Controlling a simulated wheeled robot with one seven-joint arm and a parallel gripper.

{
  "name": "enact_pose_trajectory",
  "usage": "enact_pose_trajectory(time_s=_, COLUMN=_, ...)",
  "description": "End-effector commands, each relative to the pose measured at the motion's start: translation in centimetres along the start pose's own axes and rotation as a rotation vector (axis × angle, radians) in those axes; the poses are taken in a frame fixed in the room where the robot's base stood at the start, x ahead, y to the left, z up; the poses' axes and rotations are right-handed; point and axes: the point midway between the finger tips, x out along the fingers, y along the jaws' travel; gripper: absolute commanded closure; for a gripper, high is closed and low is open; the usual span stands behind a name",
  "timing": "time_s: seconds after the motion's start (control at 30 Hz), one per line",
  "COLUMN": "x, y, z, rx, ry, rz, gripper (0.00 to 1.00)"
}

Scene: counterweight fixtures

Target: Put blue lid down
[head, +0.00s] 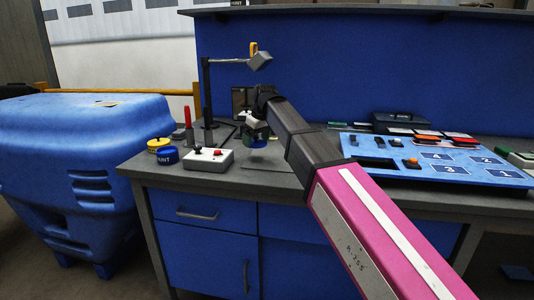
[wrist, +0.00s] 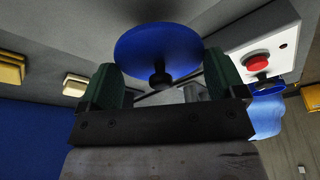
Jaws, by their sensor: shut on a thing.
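The blue lid (wrist: 157,45) is a round disc with a dark knob, and it sits between the green fingers of my gripper (wrist: 160,75) in the wrist view. My gripper is shut on it. In the head view, my gripper (head: 256,130) hangs over the grey counter with the lid (head: 258,144) low beneath it. The lid looks to be a little above the counter, with a dark shadow under it. The arm hides part of the counter to the right.
A dark stand (head: 206,100) rises behind. A blue numbered board (head: 437,164) lies to the right.

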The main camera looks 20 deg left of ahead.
Motion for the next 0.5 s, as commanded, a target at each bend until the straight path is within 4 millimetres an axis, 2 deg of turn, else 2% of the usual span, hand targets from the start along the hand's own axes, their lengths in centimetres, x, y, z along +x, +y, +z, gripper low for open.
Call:
enact_pose_trajectory(time_s=0.1, x=1.2, y=2.2, z=0.7, rx=0.002, ry=-0.001, rz=0.000, gripper=0.33)
enact_pose_trajectory(time_s=0.2, x=1.8, y=3.3, z=1.1, rx=0.001, ry=0.000, rz=0.000, gripper=0.33)
enact_pose_trajectory(time_s=0.37, x=2.2, y=4.0, z=1.4, rx=-0.001, ry=0.000, rz=0.000, gripper=0.33)
enact_pose_trajectory(time_s=0.5, x=3.4, y=4.0, z=1.8, rx=-0.001, ry=-0.001, rz=0.000, gripper=0.33)
